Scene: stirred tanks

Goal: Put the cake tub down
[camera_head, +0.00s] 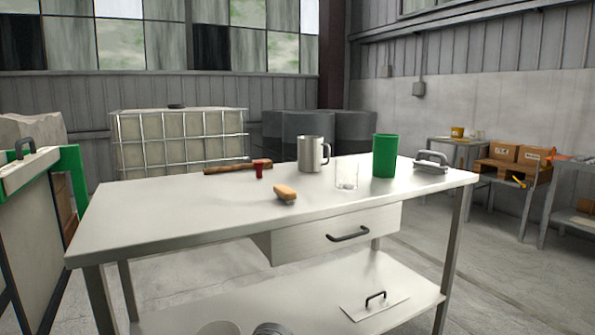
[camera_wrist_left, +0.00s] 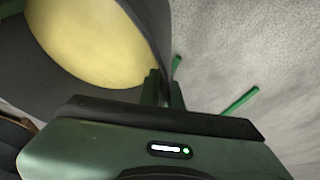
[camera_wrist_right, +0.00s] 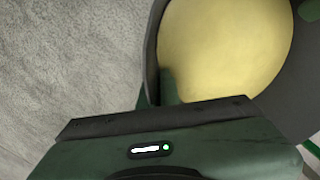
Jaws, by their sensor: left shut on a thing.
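The cake tub is a round dark grey tub with a pale yellow cake inside. Its wall shows in the left wrist view (camera_wrist_left: 152,27) and in the right wrist view (camera_wrist_right: 289,88). My left gripper (camera_wrist_left: 164,90) is shut on the tub's rim. My right gripper (camera_wrist_right: 157,92) is at the rim on another side, with one green finger over the inside; whether it is clamped is unclear. The head view shows neither gripper nor this tub. What lies under the tub is hidden.
A green-framed panel (camera_head: 77,180) stands left. Grey floor shows in both wrist views.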

